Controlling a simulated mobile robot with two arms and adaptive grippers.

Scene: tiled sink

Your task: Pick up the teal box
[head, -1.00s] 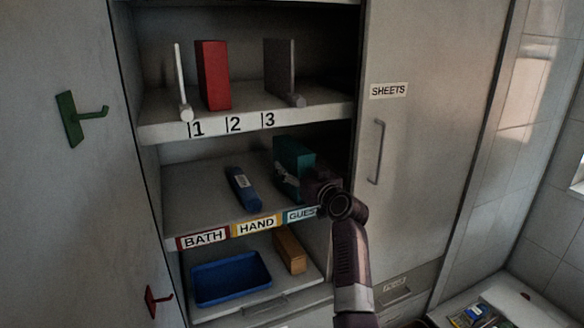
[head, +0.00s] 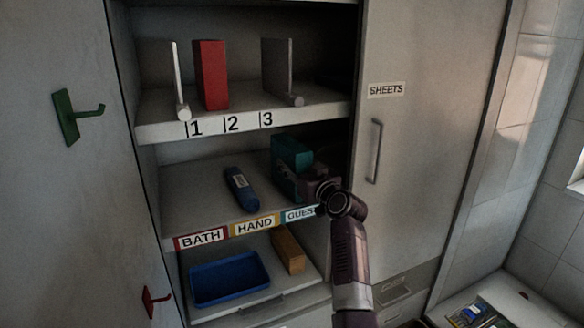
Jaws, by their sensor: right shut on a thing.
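The teal box (head: 287,156) stands upright on the middle shelf, at its right end above the GUEST label. My right gripper (head: 305,178) reaches in from the lower right and is shut on the teal box. The gripper and wrist cover the box's lower right part, and the fingertips are hard to make out. My left gripper is not in view.
A blue bottle-like item (head: 241,188) lies left of the box on the same shelf. The upper shelf (head: 160,128) holds a red box (head: 211,75) and two dividers. Below are a blue tray (head: 229,278) and an orange-brown box (head: 288,249). The SHEETS door (head: 430,150) is at right.

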